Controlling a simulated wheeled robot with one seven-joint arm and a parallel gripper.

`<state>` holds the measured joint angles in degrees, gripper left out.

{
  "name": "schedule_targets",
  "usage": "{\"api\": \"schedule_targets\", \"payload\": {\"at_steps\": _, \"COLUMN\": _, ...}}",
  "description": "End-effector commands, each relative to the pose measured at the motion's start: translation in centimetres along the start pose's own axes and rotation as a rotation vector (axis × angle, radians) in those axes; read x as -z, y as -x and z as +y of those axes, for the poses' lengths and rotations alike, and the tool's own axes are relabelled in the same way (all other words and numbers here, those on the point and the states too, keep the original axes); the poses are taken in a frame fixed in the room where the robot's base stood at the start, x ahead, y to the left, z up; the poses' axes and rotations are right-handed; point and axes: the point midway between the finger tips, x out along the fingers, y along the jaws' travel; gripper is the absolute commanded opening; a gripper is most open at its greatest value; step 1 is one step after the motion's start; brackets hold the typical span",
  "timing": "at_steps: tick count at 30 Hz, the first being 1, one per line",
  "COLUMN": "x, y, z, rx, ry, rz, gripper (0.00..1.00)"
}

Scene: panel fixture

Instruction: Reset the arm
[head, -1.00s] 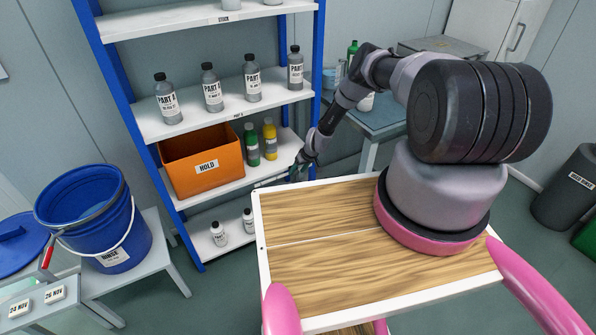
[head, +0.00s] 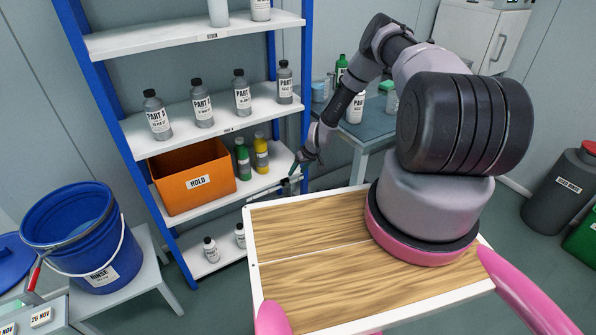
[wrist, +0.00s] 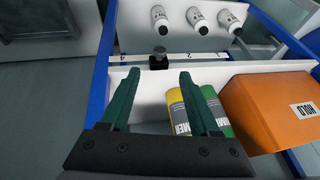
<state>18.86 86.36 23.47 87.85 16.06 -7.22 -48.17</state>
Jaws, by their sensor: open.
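My gripper (head: 304,166) is at the right end of the shelf board that bears the orange HOLD box. In the wrist view, its two dark green fingers (wrist: 158,75) are spread apart with nothing between the tips. In the wrist view, the yellow bottle (wrist: 179,112) and the green bottle (wrist: 219,115) show partly behind the right finger. My arm reaches out with its elbow high, over the back table.
The orange HOLD box (head: 195,182) fills the board's left part. A small black fitting with a knob (wrist: 159,60) is at the board's edge. The blue shelf post (head: 305,80) stands close to my gripper. Grey bottles (head: 201,105) line the board above. A blue bucket (head: 72,240) stands left.

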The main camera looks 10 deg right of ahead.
Motion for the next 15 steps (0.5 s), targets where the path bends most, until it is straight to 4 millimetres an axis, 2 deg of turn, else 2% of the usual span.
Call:
{"api": "schedule_targets", "payload": {"at_steps": 11, "x": 0.1, "y": 0.1, "z": 0.0, "rx": 0.0, "ry": 0.0, "rz": 0.001, "gripper": 0.62}}
{"api": "schedule_targets", "payload": {"at_steps": 14, "x": 1.2, "y": 1.2, "z": 0.1, "rx": -0.003, "ry": 0.004, "rz": 0.005, "gripper": 0.62}}
{"api": "schedule_targets", "payload": {"at_steps": 15, "x": 2.0, "y": 2.1, "z": 0.1, "rx": -0.005, "ry": 0.007, "rz": 0.007, "gripper": 0.62}}
